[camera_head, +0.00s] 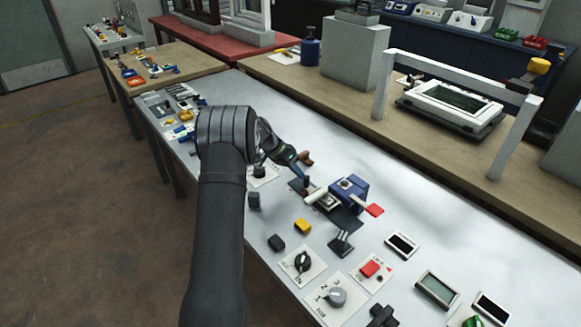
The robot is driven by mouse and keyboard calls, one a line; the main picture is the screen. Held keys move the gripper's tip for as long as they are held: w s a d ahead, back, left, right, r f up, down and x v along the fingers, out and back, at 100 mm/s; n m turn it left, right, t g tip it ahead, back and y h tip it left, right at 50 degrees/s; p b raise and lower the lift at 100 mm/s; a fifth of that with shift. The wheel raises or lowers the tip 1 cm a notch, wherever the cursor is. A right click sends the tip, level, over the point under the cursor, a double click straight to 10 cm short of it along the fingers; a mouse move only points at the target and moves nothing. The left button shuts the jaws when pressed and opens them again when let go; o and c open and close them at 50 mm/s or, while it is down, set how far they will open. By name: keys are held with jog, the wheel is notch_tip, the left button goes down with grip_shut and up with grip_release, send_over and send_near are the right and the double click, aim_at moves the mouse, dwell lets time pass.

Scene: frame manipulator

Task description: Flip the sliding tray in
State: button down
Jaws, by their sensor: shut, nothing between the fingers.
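A blue box-shaped device (349,189) stands on the grey bench, right of my gripper. A pale tray-like part (327,200) sticks out from its left side, above a dark base plate (343,218); I take this to be the sliding tray, but it is small in view. My gripper (303,182) is shut and empty, pointing down toward the bench just left of the tray. At this size I cannot tell whether its tips touch the tray or the dark part below them. My arm hides part of the bench to the left.
A red tab (374,210) sits right of the blue device. A brown knob (306,158) is behind my gripper. A yellow block (302,227), dial plates (302,264) and a red button plate (371,271) lie in front. The bench surface behind the device is clear.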

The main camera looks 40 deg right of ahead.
jog(key=s, duration=0.8)
jog(key=shift+s, duration=0.2)
jog(key=shift+w+a, duration=0.1)
jog(key=shift+w, duration=0.3)
jog(key=w, duration=0.3)
jog(key=shift+a, duration=0.3)
jog(key=v, duration=1)
jog(key=shift+w, duration=0.2)
